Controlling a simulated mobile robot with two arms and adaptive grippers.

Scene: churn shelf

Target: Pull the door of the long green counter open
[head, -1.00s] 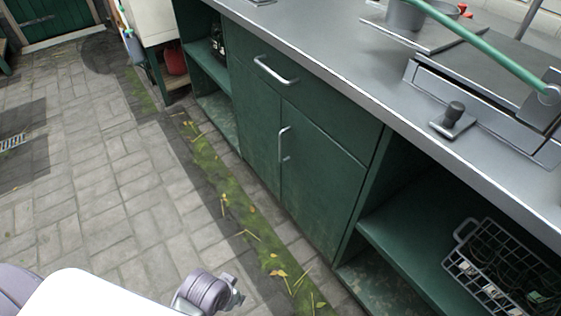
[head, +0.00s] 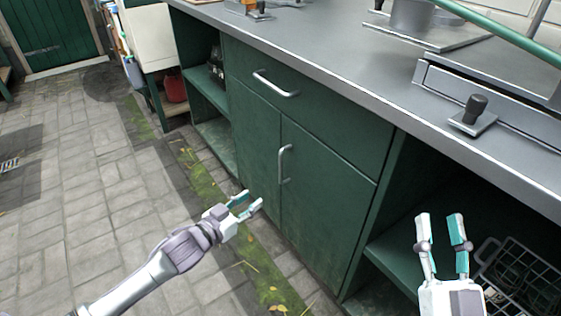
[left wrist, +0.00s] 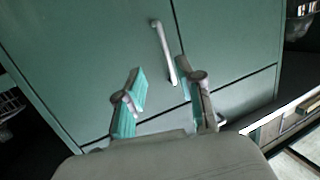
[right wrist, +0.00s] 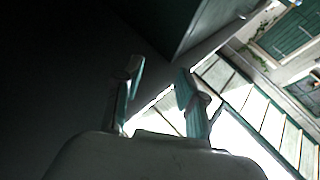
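The long green counter (head: 330,133) has a grey metal top, a wide drawer with a bar handle (head: 274,87), and two shut doors below it. The right door (head: 318,200) carries a vertical metal handle (head: 284,164) near the seam between the doors. In the left wrist view a door handle (left wrist: 163,52) stands just beyond the fingertips. My left gripper (head: 252,204) is open and empty, in front of the left door (head: 256,150), below and left of the handle. My right gripper (head: 441,217) is open and empty, in front of the open shelf at the right.
A wire basket (head: 520,280) sits on the right open shelf (head: 395,250). A pot (head: 411,17) and a black-knobbed metal piece (head: 473,115) are on the top. The paved floor (head: 80,190) at the left is clear.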

